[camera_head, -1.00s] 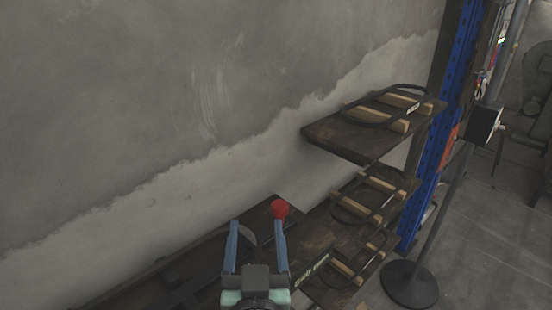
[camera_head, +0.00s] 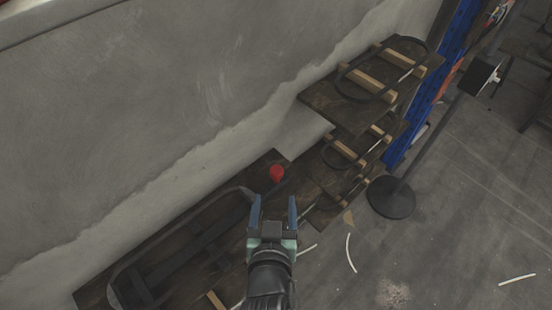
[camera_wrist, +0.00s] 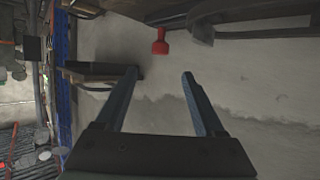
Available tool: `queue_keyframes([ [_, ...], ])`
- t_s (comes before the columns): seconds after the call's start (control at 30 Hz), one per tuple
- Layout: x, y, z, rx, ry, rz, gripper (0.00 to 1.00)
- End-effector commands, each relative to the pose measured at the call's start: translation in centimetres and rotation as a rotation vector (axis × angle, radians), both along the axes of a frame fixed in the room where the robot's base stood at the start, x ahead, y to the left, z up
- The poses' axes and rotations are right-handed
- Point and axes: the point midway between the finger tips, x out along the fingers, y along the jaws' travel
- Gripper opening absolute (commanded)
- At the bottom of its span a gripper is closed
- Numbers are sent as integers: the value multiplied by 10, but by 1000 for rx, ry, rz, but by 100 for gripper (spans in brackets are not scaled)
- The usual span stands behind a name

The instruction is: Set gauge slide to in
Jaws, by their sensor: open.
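A red knob (camera_head: 277,173) shows just beyond my fingertips, above the dark bench (camera_head: 90,296) along the wall. It also shows in the wrist view (camera_wrist: 160,42), where it hangs near the top of the picture, ahead of the gap between my fingers. I cannot tell whether this knob belongs to the gauge slide; no slide or its position is clearly visible. My gripper (camera_head: 273,200) is open and empty, with its two blue fingers spread and pointing toward the knob. In the wrist view the gripper (camera_wrist: 159,74) is apart from the knob.
A dark curved metal part (camera_head: 112,285) lies along the bench. Dark shelves (camera_head: 330,112) with wooden blocks and black loops stand to the right. Beyond them are a blue upright (camera_head: 428,115) and a round black stand base (camera_head: 391,197).

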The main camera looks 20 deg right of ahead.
Motion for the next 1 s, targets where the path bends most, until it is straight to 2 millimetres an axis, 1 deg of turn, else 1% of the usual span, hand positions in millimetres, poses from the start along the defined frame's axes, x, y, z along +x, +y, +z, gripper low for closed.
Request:
queue_keyframes([
  [0.17,19,-10,-7,-2,-3,-1,71],
  [0.5,66,-32,-27,-1,-4,-1,71],
  [0.63,82,-38,-35,-1,-4,1,71],
  [0.8,97,-45,-43,-2,-4,0,71],
  [1.0,104,-49,-47,-1,-2,0,71],
])
